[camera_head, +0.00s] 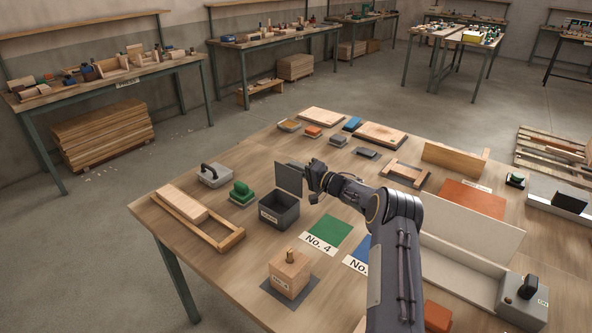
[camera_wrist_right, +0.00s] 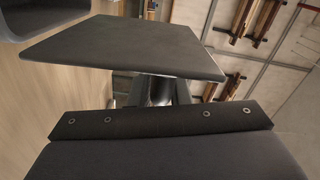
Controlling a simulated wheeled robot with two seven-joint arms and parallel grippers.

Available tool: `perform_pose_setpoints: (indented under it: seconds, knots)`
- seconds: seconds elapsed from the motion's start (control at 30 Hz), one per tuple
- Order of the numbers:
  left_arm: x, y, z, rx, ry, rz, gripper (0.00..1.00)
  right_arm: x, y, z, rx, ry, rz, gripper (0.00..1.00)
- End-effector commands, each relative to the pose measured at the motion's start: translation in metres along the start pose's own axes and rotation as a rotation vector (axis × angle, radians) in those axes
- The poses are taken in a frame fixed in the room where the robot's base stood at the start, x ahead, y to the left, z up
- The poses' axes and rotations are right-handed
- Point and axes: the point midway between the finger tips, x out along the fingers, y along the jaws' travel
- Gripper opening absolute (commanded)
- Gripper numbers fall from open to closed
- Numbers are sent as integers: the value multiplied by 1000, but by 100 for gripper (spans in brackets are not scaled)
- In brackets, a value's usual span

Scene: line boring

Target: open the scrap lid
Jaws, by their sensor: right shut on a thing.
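The scrap box (camera_head: 279,213) is a dark grey open-topped bin with a small label on its front, on the left part of the table. Its dark flat lid (camera_head: 289,180) stands up steeply at the box's rear edge, so the inside shows. My right gripper (camera_head: 308,176) is shut on the lid at its right side. In the right wrist view the lid (camera_wrist_right: 125,45) spans the upper middle, and part of the box (camera_wrist_right: 48,22) shows at top left. The fingertips' exact contact is hidden there. My left gripper is out of view.
Near the box are a green block (camera_head: 242,195), a grey block with a handle (camera_head: 214,174), a wooden frame (camera_head: 215,238), a green No. 4 mat (camera_head: 329,231) and a knobbed wooden block (camera_head: 290,275). My right arm reaches over the table's middle.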

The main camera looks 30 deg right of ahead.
Motion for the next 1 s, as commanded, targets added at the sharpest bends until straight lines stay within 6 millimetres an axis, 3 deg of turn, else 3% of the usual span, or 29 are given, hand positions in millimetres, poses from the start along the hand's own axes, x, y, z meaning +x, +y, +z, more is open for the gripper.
perform_pose_setpoints:
  seconds: [0.27,0.3,0.47,0.77,1.0]
  knots:
    - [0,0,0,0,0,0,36,-2,5,-1,0,5,10,0]
    - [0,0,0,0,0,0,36,-2,5,-1,0,5,11,18]
    - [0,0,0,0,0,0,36,-2,4,-1,1,3,8,36]
    - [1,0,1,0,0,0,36,-4,3,0,1,2,6,36]
    - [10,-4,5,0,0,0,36,-40,5,-1,1,5,8,36]
